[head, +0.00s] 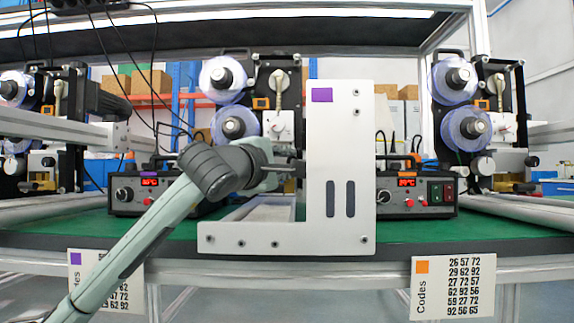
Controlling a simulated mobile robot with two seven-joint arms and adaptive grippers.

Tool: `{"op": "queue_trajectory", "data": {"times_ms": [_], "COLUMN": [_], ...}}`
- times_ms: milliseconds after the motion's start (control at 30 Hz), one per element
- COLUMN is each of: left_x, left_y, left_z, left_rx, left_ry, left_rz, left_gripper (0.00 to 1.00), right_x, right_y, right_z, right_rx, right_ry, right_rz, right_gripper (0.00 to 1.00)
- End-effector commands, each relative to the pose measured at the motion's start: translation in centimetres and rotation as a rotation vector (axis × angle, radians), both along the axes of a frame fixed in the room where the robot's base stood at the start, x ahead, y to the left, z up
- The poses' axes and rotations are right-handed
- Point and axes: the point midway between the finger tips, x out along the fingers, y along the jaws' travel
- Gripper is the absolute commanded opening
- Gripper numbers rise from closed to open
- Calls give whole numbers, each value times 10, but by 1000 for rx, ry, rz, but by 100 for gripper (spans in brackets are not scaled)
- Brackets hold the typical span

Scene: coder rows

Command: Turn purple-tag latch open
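A purple tag (322,95) is on the upper left of the upright metal plate (345,140) of the middle coder. Left of this plate, a cream lever (278,84) stands roughly upright on the coder's black body. A white block with a knob (281,127) sits below it. I cannot tell for sure which part is the latch. My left arm comes in from the lower left. My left gripper (291,169) points right, low beside the plate's left edge and below the knob. Its tips are small and partly hidden, so its opening is unclear. My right gripper is not in view.
Clear film reels (224,79) are left of the lever. Control boxes with purple (148,174) and orange (401,172) tags flank the plate on the green bench (480,222). Code sheets with purple and orange marks hang in front. More coders stand at both sides.

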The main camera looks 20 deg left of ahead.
Motion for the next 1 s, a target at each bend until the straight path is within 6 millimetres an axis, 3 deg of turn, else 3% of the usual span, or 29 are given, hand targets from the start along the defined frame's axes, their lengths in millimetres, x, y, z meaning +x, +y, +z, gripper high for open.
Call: {"op": "queue_trajectory", "data": {"times_ms": [567, 600, 767, 1000], "left_x": [0, 0, 0, 0], "left_y": [1, 1, 1, 0], "left_z": [0, 0, 0, 0], "left_rx": [-36, -36, -35, -34], "left_ry": [-10, -10, -10, -10], "left_rz": [4, 4, 3, 1], "left_gripper": [0, 21, 41, 41], "right_x": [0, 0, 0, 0], "right_y": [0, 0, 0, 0], "right_z": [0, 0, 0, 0], "right_rx": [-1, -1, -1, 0], "right_ry": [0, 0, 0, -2], "right_rz": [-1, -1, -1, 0], "right_gripper": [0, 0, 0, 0]}}
